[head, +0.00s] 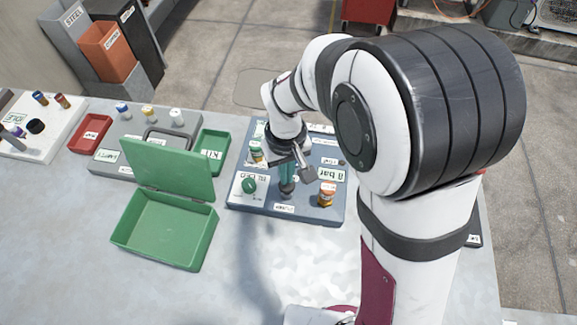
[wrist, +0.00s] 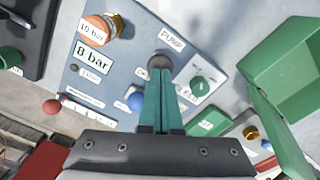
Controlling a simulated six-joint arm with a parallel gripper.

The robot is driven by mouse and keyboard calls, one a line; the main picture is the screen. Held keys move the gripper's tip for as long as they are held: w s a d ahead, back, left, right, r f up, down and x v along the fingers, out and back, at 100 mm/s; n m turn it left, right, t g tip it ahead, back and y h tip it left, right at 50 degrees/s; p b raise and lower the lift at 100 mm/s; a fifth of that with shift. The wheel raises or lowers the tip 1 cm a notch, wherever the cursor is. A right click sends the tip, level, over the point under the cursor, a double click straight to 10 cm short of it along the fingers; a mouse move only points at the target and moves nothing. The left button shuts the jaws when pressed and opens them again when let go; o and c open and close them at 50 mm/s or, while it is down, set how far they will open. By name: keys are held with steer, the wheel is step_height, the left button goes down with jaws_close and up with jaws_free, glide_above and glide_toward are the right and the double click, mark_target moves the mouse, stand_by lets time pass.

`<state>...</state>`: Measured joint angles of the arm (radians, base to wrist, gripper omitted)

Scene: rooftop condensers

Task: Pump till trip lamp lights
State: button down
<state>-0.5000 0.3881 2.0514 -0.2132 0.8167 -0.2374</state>
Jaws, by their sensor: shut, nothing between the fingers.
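The blue-grey pump panel (head: 300,209) lies on the table under my arm. My gripper (head: 287,182) is shut and empty, pointing down at a dark round pump knob (head: 287,190). In the wrist view the teal fingertips (wrist: 161,82) overlap the lower edge of this knob (wrist: 160,60), beside the PUMP label; I cannot tell whether they touch. The display (wrist: 92,53) reads 8 bar. A small round trip lamp (wrist: 74,68) beside a small label looks dark. An orange-and-brass fitting (wrist: 104,26) is marked 10 bar. A green knob (wrist: 199,84) sits on a white plate.
An open green box (head: 160,245) stands left of the panel, its lid raised. Behind it are a grey rack (head: 130,130) with small knobs, a red tray (head: 90,133) and a green tray (head: 209,153). Bins (head: 107,50) stand beyond the table. The front table is clear.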

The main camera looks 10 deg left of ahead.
steer(key=shift+f, duration=1.6)
steer(key=shift+r, duration=1.9)
steer(key=s+d+r+m, duration=0.5)
steer(key=s+d+r, duration=0.1)
steer(key=d+r, duration=0.25)
steer(key=s+d+r+m+y, duration=0.1)
steer(key=s+d+m, duration=0.1)
steer(key=s, duration=0.3)
steer(key=s+d+r+m, duration=0.1)
steer(key=s+d+m, duration=0.1)
steer(key=s+m, duration=0.2)
steer(key=shift+s+d+m+y, duration=0.3)
steer(key=shift+s+y, duration=0.1)
steer(key=shift+s, duration=0.85)
